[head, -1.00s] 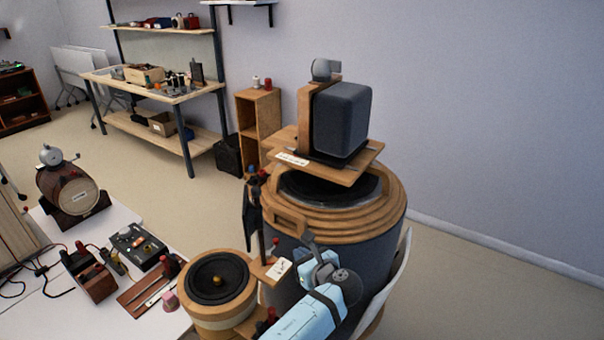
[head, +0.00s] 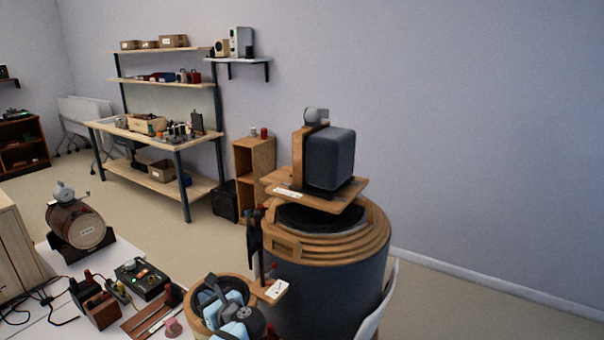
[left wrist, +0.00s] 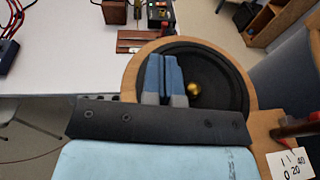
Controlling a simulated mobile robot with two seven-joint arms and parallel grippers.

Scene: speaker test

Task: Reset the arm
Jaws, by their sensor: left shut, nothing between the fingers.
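My left gripper (head: 212,297) is in the lower middle of the head view, in front of the round wooden-rimmed speaker (head: 244,283). Its light blue fingers (left wrist: 164,75) are shut with nothing between them. In the left wrist view the fingers lie across the black cone of this speaker (left wrist: 222,80), beside its brass centre (left wrist: 195,90). Whether they touch the cone I cannot tell. My right gripper is in neither view.
A big drum-shaped speaker (head: 325,290) bears a wooden board with a dark box speaker (head: 330,157). A wooden arm with a white number card (head: 273,290) stands close to my gripper. Tools and a barrel-like device (head: 78,228) crowd the white table (head: 115,254).

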